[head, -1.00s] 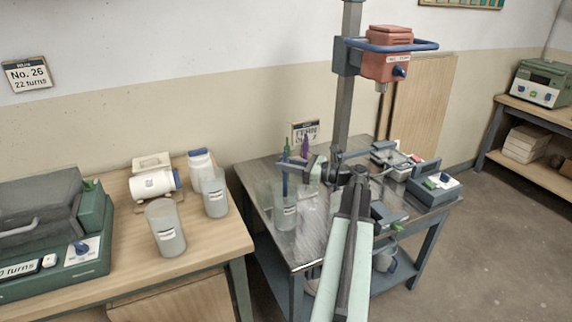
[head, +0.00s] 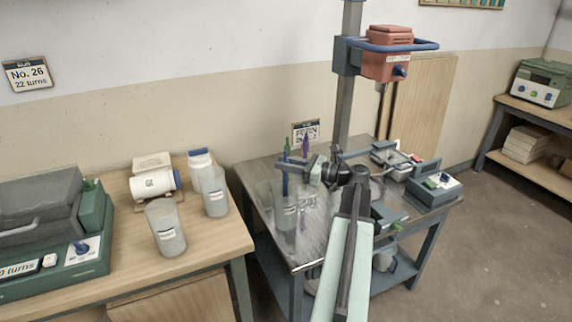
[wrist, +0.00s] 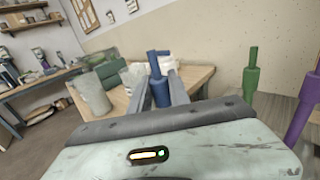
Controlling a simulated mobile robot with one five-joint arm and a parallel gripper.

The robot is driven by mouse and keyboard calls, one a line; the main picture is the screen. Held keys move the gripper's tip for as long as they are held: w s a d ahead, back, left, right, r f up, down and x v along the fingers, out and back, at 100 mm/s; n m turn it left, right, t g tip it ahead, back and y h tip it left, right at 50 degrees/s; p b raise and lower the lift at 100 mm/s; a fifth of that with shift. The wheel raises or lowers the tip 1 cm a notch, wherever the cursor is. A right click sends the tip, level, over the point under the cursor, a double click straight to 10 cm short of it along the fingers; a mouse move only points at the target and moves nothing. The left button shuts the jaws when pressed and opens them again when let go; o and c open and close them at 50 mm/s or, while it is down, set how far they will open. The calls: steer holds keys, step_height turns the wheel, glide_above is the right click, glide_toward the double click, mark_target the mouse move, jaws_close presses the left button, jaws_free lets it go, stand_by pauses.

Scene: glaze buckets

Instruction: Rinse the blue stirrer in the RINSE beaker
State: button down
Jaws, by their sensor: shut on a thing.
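The blue stirrer (wrist: 159,91) stands upright between the two fingers of my gripper (wrist: 160,84) in the wrist view. In the head view my gripper (head: 292,171) is shut on the blue stirrer (head: 285,185), over the metal table's left part. A green stirrer (wrist: 250,82) and a purple stirrer (wrist: 304,108) stand to the right in the wrist view.
A red-topped machine head (head: 387,58) hangs on a column behind.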

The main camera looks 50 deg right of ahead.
steer(key=shift+f+b, duration=1.35)
steer(key=shift+b, duration=0.1)
steer(key=shift+r, duration=0.15)
step_height(320, 180, up, 2)
steer(key=p, duration=0.2)
steer(key=shift+r+p, duration=0.25)
steer(key=shift+p, duration=0.15)
steer(key=shift+f, duration=0.1)
steer(key=shift+f+b, duration=1.3)
steer(key=shift+b, duration=0.1)
steer(key=shift+r, duration=0.1)
steer(key=shift+r+p, duration=1.25)
steer(key=shift+p, duration=0.1)
